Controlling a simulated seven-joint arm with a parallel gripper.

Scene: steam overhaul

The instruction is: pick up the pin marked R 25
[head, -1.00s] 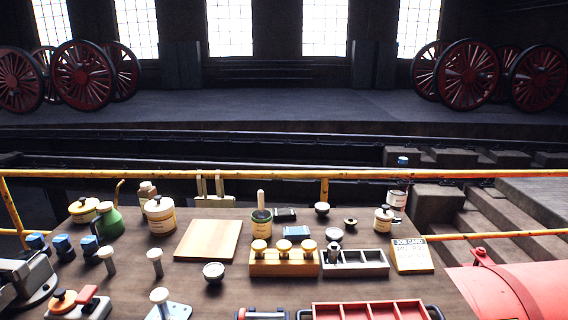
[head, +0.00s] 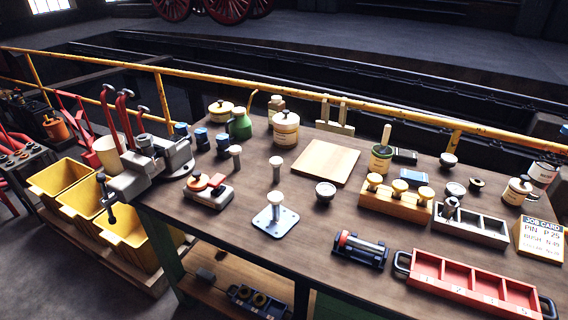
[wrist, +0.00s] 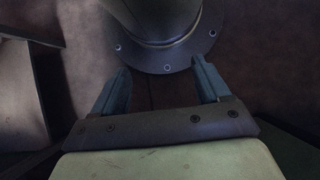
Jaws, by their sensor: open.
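Several pin-like parts stand on the bench in the head view, and no mark is readable on any of them. A pale flat-headed pin (head: 235,152) stands left of centre, and a second one (head: 275,163) stands to its right. A third (head: 275,198) rises from a small blue-grey plate (head: 287,219). A metal part (head: 450,206) stands in a grey divided tray (head: 480,238). The job card (head: 540,238) has a "PIN" line ending in 25; its letter is hard to read. My gripper (wrist: 161,82) shows only in the wrist view, open and empty, with no pin between its fingers.
A red divided tray (head: 428,275) and a dark cradle with a cylinder (head: 360,250) lie along the front. A wooden block (head: 395,203) holds yellow-topped pieces. A vice (head: 150,165) stands at the left end. A bare board (head: 325,163) lies in the middle.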

